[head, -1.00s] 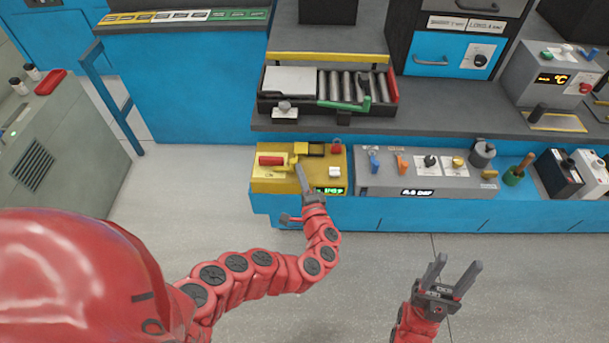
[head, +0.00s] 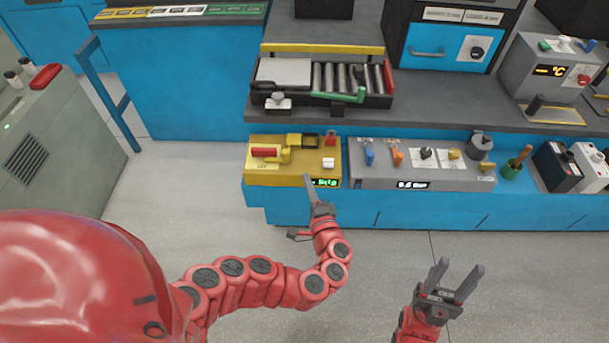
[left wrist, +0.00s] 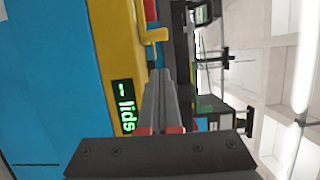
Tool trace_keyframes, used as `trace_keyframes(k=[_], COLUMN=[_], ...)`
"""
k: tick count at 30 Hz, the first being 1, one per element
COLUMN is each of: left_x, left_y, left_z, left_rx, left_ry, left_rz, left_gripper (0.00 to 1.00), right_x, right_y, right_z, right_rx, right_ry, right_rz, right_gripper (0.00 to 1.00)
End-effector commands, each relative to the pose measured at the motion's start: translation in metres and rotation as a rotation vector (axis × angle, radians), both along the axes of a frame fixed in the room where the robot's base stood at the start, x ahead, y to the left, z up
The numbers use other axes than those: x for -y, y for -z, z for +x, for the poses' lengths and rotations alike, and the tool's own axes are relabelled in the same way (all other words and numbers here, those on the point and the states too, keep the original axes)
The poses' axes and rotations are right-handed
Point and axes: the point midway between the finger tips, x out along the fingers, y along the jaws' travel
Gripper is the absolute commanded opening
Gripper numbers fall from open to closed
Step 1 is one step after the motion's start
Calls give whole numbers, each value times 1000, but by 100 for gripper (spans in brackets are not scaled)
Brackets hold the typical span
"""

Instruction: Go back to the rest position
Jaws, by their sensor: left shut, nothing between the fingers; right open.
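My left gripper (head: 309,180) is shut and empty, just in front of the yellow control box (head: 258,178) on the blue bench. Its closed fingers also show in the left wrist view (left wrist: 160,75), pointing past the box's green display (left wrist: 123,107). The fingers look apart from the box, though the exact gap is hard to tell. My right gripper (head: 460,270) is open and empty over the floor at the lower right, with its fingers pointing up toward the bench.
The grey panel (head: 440,184) with coloured switches sits right of the yellow box. Behind is a roller tray (head: 378,99) with a green handle. Dark batteries (head: 557,166) stand at the right. A grey-green cabinet (head: 60,135) is at the left. The floor (head: 190,200) before the bench is clear.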

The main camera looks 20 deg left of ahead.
Motion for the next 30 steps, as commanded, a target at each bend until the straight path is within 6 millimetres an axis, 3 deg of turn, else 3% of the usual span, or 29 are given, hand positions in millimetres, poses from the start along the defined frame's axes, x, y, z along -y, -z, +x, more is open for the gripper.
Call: trace_keyframes(k=[4, 7, 20, 23, 26, 30], left_x=[20, 24, 33, 34, 41, 70], left_y=[5, 1, 7, 30, 75, 144], left_z=[-25, -35, -44, -37, -29, -32], left_rx=[-1, -4, -17, -86, -210, -386], left_ry=[8, 1, 12, 66, 170, 372], left_rz=[-4, -4, -6, -25, -83, -256], left_gripper=[0, 0, 0, 0, 0, 0], right_x=[0, 0, 0, 0, 0, 0], right_y=[13, 6, 4, 4, 4, 5], right_z=[0, 0, 0, 0, 0, 0], right_rx=[0, 0, 0, 0, 0, 0], right_ry=[0, 0, 0, 0, 0, 0], right_rz=[0, 0, 0, 0, 0, 0], right_gripper=[52, 52, 52, 52, 52, 52])
